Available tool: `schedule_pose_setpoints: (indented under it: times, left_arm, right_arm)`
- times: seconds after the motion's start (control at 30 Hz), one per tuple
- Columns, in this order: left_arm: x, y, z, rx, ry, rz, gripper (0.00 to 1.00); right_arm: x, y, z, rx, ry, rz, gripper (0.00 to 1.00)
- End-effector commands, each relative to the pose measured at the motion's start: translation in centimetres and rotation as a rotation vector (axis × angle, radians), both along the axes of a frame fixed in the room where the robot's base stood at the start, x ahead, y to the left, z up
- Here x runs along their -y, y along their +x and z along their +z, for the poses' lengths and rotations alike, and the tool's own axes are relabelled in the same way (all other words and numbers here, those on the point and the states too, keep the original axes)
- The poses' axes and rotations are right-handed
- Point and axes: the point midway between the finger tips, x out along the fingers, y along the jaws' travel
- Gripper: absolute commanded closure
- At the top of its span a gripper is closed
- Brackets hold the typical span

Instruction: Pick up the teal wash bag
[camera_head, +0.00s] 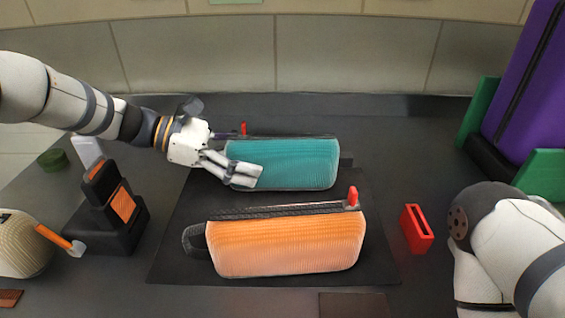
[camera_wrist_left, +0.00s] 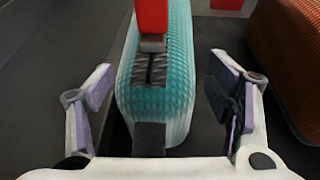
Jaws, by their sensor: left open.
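The teal wash bag (camera_head: 300,163) lies on its side at the back of the dark mat (camera_head: 175,255), its dark zip along the top edge. In the left wrist view the teal bag (camera_wrist_left: 183,70) extends away from me, with its red zip pull (camera_wrist_left: 152,18) and dark end tab close by. My left gripper (camera_head: 245,175) is at the bag's left end. Its open fingers (camera_wrist_left: 158,105) stand on either side of the bag's near end, with gaps on both sides. My right arm shows at the right, but its gripper is out of view.
An orange wash bag (camera_head: 285,245) with a red pull lies just in front of the teal one. A red holder (camera_head: 416,229) stands right of the mat. A black and orange device (camera_head: 110,205) stands at left. A purple case (camera_head: 520,85) stands at back right.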

Motion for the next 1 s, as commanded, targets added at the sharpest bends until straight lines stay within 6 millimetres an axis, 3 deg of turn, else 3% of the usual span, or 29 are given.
schedule_pose_setpoints:
  times: [0.03,0.3,0.33,0.57,0.8,1.0]
  left_arm:
    - [0.0,0.0,0.0,0.0,0.0,0.0,0.31]
    - [0.0,0.0,0.0,0.0,0.0,0.0,0.92]
    - [0.0,0.0,0.2,0.002,-0.003,0.0,0.95]
    - [0.0,0.0,0.6,0.003,-0.003,0.0,0.95]
    - [0.0,0.1,6.3,0.009,-0.003,0.0,0.95]
    - [0.0,0.0,9.7,0.003,-0.003,0.0,0.95]
  right_arm:
    - [0.0,0.0,0.0,0.0,0.0,0.0,0.73]
    - [0.0,0.0,0.0,0.0,0.0,0.0,0.73]
    - [0.0,0.0,0.0,0.0,0.0,0.0,0.73]
    - [0.0,0.0,0.0,0.001,0.0,0.0,0.73]
    - [0.0,0.3,0.3,0.009,0.0,0.0,0.73]
    - [0.0,0.3,0.3,0.009,0.0,0.0,0.73]
